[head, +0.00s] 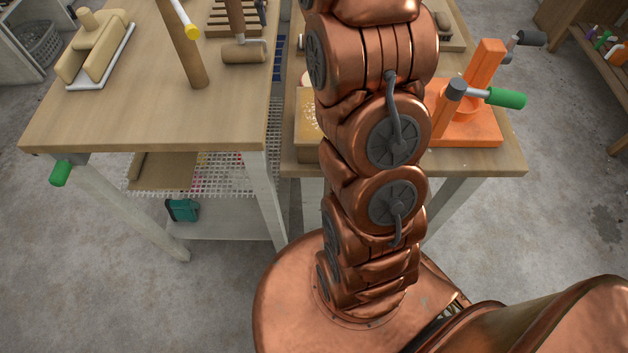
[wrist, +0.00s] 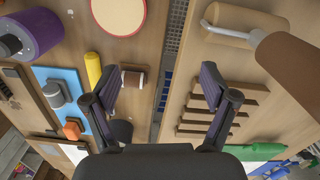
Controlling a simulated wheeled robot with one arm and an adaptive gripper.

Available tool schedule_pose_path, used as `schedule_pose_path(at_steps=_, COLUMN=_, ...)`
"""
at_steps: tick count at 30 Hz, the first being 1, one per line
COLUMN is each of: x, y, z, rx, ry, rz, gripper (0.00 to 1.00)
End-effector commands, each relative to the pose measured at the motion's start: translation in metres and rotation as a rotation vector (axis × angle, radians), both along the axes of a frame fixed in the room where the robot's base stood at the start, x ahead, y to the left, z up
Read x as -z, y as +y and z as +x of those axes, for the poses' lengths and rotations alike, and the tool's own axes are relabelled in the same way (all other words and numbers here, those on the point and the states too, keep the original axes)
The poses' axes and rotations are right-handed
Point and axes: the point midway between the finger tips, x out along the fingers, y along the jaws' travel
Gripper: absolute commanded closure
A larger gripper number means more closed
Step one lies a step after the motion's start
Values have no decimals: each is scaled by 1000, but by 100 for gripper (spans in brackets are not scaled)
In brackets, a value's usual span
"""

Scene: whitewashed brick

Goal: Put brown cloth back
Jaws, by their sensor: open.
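I cannot make out a brown cloth for certain in either view. A flat brown piece (head: 160,171) lies low under the left table, partly hidden by mesh; I cannot tell whether it is cloth. My gripper (wrist: 160,95) is open in the wrist view, with its two dark fingers wide apart and nothing between them. It hangs above the tables, over the gap between two wooden tops. In the head view the gripper is out of sight and my copper arm covers the middle of the picture.
An orange press (head: 470,125) stands on the right table (head: 490,160). A purple cylinder (wrist: 38,32) and yellow cylinder (wrist: 93,68) are near.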

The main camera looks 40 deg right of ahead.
Motion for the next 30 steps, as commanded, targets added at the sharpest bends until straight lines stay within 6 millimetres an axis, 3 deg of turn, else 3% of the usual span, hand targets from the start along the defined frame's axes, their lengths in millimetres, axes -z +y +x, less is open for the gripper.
schedule_pose_path(at_steps=8, x=-5, y=60, z=-58, rx=-108, ry=24, rz=10, gripper=15)
schedule_pose_path(at_steps=15, x=-1, y=106, z=-121, rx=-207, ry=47, rz=16, gripper=15)
schedule_pose_path(at_steps=21, x=10, y=137, z=-181, rx=-286, ry=68, rz=20, gripper=15)
schedule_pose_path(at_steps=30, x=38, y=168, z=-273, rx=-395, ry=98, rz=24, gripper=15)
